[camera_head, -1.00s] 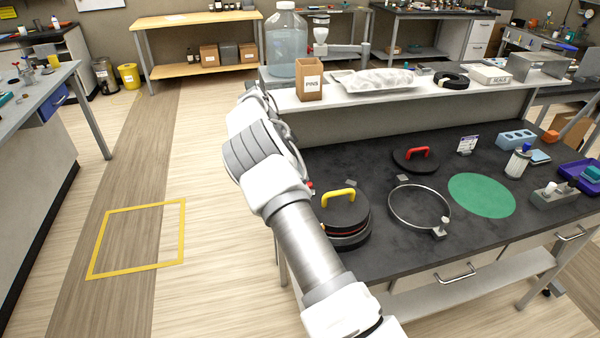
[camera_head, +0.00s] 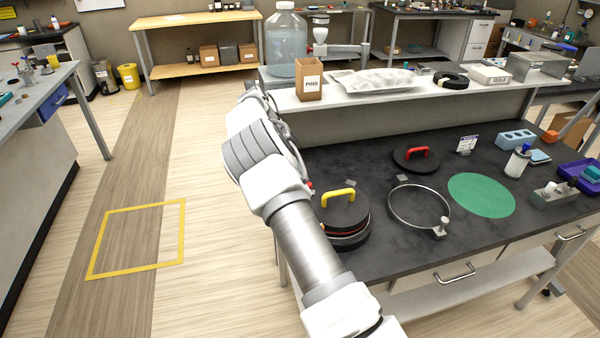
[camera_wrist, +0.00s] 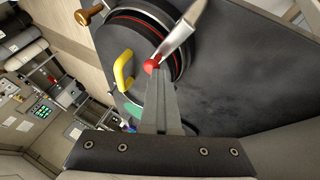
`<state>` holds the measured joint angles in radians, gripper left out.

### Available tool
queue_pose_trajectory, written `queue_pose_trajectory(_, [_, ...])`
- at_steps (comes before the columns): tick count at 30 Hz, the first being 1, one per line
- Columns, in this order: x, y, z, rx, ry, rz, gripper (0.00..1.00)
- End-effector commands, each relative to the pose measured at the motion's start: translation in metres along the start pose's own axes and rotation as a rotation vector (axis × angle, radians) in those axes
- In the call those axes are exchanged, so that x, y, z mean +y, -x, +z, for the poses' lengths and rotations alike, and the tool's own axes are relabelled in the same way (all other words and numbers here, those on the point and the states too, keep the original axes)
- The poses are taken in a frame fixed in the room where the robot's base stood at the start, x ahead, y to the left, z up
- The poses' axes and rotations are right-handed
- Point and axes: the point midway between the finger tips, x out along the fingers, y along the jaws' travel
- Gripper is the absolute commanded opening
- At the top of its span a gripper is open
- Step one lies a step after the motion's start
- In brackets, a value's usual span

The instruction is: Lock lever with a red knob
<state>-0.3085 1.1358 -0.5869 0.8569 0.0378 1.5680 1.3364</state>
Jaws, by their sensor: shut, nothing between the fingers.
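The red knob (camera_wrist: 151,66) sits at the end of a silver lever (camera_wrist: 181,30) in the wrist view. The lever lies over the edge of a round black port lid (camera_wrist: 124,42) with a red ring and a yellow handle (camera_wrist: 123,70). My gripper (camera_wrist: 160,75) is shut and empty, its fingertips right at the red knob; I cannot tell whether they touch it. In the head view the yellow-handled lid (camera_head: 346,212) sits on the dark bench, partly behind my arm. My gripper is hidden there.
An open metal ring (camera_head: 390,212), a black lid with a red handle (camera_head: 416,158) and a green disc (camera_head: 482,195) lie to the right on the bench. A raised shelf (camera_head: 420,97) with a box (camera_head: 308,80) and a large bottle (camera_head: 287,45) runs behind.

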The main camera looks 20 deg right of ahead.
Motion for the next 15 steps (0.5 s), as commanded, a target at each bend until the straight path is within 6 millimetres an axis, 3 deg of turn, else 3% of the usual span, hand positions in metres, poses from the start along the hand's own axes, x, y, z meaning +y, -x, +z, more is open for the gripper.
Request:
queue_pose_trajectory(1, [0.002, -0.010, -0.006, 0.006, -0.008, 0.021, 0.00])
queue_pose_trajectory(8, [0.002, -0.009, -0.006, 0.006, -0.008, 0.020, 0.00])
queue_pose_trajectory(15, [0.001, 0.018, -0.004, 0.006, -0.006, 0.011, 0.00])
